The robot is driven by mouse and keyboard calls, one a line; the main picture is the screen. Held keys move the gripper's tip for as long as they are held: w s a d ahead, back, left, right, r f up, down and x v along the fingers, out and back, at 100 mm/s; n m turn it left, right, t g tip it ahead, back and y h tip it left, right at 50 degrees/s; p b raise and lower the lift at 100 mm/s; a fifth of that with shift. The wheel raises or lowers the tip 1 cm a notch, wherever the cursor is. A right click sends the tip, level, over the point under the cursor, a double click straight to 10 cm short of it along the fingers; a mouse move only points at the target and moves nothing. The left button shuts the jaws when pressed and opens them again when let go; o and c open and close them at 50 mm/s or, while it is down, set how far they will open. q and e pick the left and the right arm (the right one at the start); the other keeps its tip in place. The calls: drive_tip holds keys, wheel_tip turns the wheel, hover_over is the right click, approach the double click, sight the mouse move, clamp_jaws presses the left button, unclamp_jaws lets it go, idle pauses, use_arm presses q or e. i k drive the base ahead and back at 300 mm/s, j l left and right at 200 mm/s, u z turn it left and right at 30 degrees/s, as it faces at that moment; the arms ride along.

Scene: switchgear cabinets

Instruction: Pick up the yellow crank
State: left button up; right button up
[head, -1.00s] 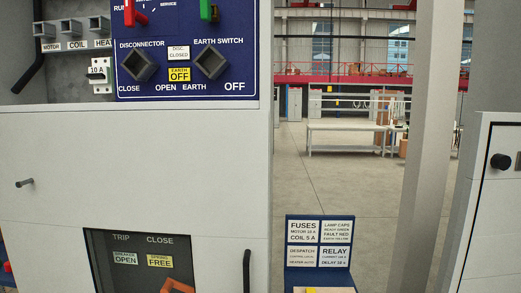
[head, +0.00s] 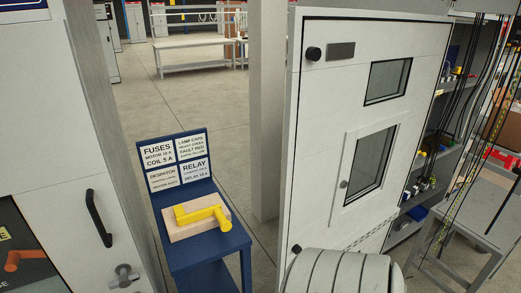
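The yellow crank (head: 206,215) lies on a light wooden block (head: 184,229) on top of a small blue stand (head: 208,250). Its long arm runs left to right, with a knob end at the left and a part pointing toward me at the right. The stand has a blue back panel (head: 175,140) with white label plates. Neither of my grippers shows in the head view.
A grey cabinet with a black handle (head: 98,218) stands left of the stand. A white cabinet (head: 350,120) with two windows stands to the right, beside a pillar (head: 268,110). A rounded grey ribbed object (head: 345,272) is at the bottom. Open floor lies behind.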

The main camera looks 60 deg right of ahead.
sight(182, 219)
drive_tip(key=z, duration=1.55)
